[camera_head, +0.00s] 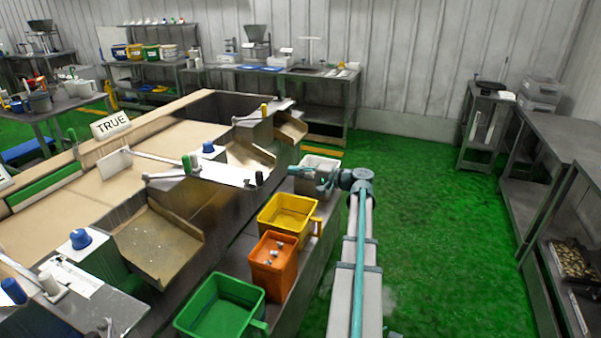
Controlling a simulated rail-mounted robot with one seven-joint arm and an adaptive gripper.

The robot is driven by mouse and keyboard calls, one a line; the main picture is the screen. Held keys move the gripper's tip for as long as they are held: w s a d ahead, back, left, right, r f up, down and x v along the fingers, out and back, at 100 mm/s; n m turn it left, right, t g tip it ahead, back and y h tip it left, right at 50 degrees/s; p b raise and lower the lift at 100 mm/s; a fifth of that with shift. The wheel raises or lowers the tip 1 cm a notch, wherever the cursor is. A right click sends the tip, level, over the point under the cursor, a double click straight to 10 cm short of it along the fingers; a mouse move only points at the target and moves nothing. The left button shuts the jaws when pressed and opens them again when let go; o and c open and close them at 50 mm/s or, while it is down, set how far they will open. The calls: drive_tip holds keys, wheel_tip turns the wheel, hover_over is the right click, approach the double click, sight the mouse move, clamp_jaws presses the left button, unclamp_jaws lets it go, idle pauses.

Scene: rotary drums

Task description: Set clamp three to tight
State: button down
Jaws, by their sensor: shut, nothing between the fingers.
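A long bench-like machine (120,215) runs from the lower left to the middle, with several lever fittings along its near edge. A farther one has a lever (250,117) with a yellow-and-black handle. A nearer one has a white handle (50,284) and a blue knob (80,239). I cannot read which is clamp three. My gripper (305,171) is small in view, shut and empty, beside the machine near a white bin (321,163), apart from the levers.
Sloping metal chutes (158,243) jut from the machine. Below stand a yellow bin (287,217), an orange bin (274,262) with small items, and a green bin (222,308). A grey table (560,140) stands at the right. The green floor (430,220) between is clear.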

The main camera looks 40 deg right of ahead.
drive_tip(key=w+a+p, duration=0.2)
drive_tip(key=w+a, duration=0.2)
drive_tip(key=a, duration=0.2)
drive_tip(key=shift+w+a+p, duration=0.15)
drive_tip(key=shift+a+p, duration=0.2)
drive_tip(key=shift+p, duration=0.05)
drive_tip(key=shift+s+a+m+t+h+b, duration=0.3)
drive_tip(key=shift+m+t+h+b, duration=0.15)
drive_tip(key=shift+h+b, duration=0.25)
